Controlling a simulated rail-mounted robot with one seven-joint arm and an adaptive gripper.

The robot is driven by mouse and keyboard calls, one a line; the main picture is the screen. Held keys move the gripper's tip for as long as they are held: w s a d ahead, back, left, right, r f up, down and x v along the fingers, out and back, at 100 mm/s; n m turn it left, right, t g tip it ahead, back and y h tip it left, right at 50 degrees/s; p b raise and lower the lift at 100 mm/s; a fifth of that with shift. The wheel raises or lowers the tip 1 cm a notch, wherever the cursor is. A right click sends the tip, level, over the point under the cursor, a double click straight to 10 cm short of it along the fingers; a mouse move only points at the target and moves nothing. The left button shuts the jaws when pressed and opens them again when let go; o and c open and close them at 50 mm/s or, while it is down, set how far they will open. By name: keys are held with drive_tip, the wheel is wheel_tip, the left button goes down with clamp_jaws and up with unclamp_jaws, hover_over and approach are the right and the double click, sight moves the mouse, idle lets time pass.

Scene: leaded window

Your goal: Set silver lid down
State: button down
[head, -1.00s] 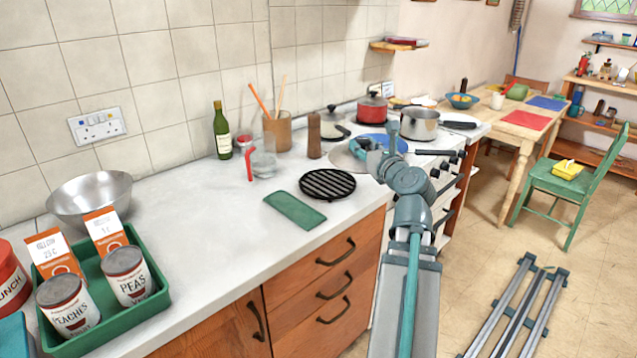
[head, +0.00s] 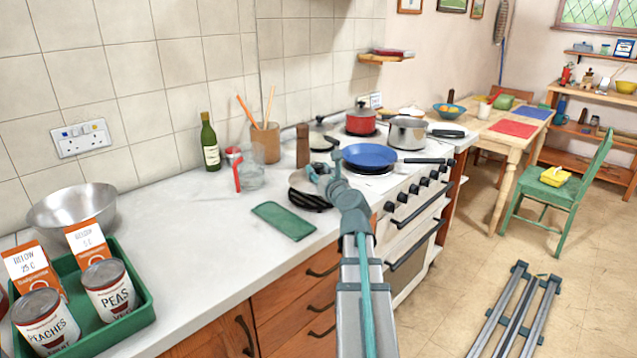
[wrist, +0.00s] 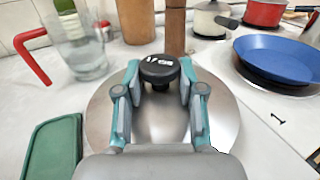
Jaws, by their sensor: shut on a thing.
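The silver lid (wrist: 150,125) is a round, shiny disc with a black knob (wrist: 160,70). My gripper (wrist: 160,85) is shut on that knob, with one finger on each side. In the head view, my gripper (head: 326,178) and the lid (head: 298,181) are over the black ridged trivet (head: 312,203) on the counter, left of the stove. The lid and my gripper hide part of the trivet. I cannot tell whether the lid touches it. The steel pot (head: 407,134) stands without a lid on the stove.
A blue pan (head: 369,155) sits on the stove to the right. A pepper mill (head: 302,146), a utensil pot (head: 265,144) and a glass jar with a red handle (head: 250,172) stand behind. A green mat (head: 284,221) lies at left.

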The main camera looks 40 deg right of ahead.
drive_tip(key=shift+w+f+b, duration=0.15)
drive_tip(key=shift+f+b, duration=0.3)
drive_tip(key=shift+f, duration=1.15)
drive_tip(key=shift+f, duration=0.15)
drive_tip(key=c, duration=0.7)
unclamp_jaws()
